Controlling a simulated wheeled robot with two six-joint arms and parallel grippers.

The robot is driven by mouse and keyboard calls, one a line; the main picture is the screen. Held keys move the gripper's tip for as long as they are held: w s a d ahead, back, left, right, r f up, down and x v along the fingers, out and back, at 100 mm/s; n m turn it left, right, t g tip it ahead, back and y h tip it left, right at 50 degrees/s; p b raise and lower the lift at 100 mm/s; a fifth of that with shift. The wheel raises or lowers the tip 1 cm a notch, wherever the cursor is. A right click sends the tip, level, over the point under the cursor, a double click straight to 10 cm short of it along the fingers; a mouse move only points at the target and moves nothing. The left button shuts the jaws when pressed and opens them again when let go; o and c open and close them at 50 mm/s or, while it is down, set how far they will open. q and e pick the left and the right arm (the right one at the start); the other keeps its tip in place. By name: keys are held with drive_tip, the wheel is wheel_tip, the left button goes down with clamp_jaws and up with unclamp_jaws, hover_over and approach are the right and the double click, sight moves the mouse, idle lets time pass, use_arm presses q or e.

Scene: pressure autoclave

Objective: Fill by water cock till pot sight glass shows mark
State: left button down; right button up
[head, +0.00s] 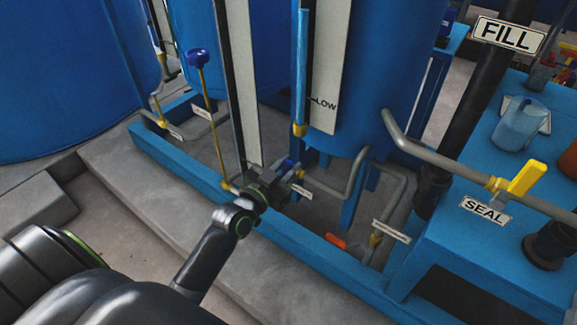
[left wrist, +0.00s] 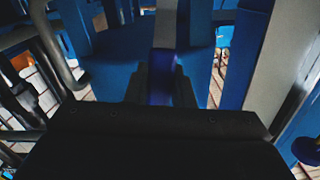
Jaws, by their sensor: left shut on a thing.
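My left gripper (head: 278,172) reaches in from the lower left and is shut on a small blue handle (head: 288,163) on the pipework below the pot. In the left wrist view the blue handle (left wrist: 161,82) stands between the two dark fingers. The large blue pot (head: 375,75) is above and to the right. A narrow blue sight tube (head: 301,70) with a yellow lower fitting runs up its front, beside a white scale strip (head: 325,75) reading "LOW". My right gripper is not in view.
A yellow lever (head: 526,178) sits on the grey pipe above a "SEAL" sign (head: 485,211). A "FILL" sign (head: 507,35) hangs on a dark post. A blue-knobbed yellow rod (head: 208,100) stands left. An orange handle (head: 336,241) lies low. Blue frame rails (head: 310,257) border the pipework.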

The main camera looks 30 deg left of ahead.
use_arm(q)
drive_tip(key=c, duration=1.2)
unclamp_jaws()
drive_tip(key=shift+c, duration=0.2)
drive_tip(key=shift+s, duration=0.1)
